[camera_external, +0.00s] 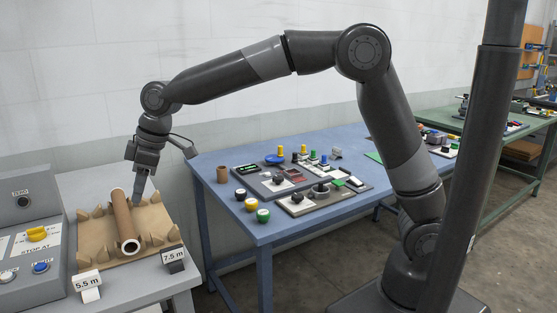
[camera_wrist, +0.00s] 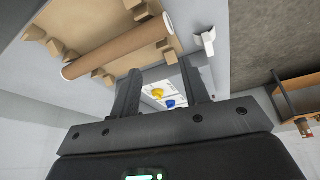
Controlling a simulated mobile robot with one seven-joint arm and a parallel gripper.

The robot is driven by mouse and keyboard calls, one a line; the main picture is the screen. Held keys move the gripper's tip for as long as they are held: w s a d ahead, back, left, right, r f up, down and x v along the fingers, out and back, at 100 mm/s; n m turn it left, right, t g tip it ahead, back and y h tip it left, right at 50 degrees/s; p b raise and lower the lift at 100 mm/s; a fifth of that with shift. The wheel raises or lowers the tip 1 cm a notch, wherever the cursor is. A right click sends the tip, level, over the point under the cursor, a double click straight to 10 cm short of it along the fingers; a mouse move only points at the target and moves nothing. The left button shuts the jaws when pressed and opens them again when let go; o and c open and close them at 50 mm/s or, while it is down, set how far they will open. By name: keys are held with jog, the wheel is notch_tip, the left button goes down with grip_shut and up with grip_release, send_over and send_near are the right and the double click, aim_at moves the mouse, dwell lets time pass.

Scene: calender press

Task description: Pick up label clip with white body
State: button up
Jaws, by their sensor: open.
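The label clip with the white body (camera_external: 90,294) stands at the front of the grey bench and carries a white "5.5 m" card. A white clip, apparently this one, shows in the wrist view (camera_wrist: 208,40), right of the roll's end and beyond the right finger. A second clip (camera_external: 174,263) has a dark body and a "7.5 m" card, farther right. My gripper (camera_external: 139,199) points down over the cardboard tray, beside the brown roll and apart from both clips. Its two fingers (camera_wrist: 161,74) are open with nothing between them.
The brown roll (camera_external: 125,222) lies across the cardboard tray (camera_external: 158,222), which has several upright wedges. A grey control panel (camera_external: 28,235) with yellow and blue knobs stands at left. A blue table (camera_external: 300,218) with several small parts is at right. Bare bench lies between the clips.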

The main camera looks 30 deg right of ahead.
aim_at(85, 275)
jog(key=s+a+f, duration=0.2)
jog(key=a+f, duration=0.1)
jog(key=a, duration=0.1)
jog(key=s+a+f+n, duration=0.1)
jog(key=s+a+f, duration=0.1)
jog(key=a+f, duration=0.1)
jog(key=s+a+f+n+g, duration=0.1)
jog(key=a+f, duration=0.3)
jog(key=a, duration=0.2)
jog(key=shift+s+f, duration=0.1)
jog(key=shift+s, duration=0.3)
jog(key=x, duration=0.5)
jog(key=shift+s+a, duration=0.35)
jog(key=shift+s, duration=0.05)
grip_shut()
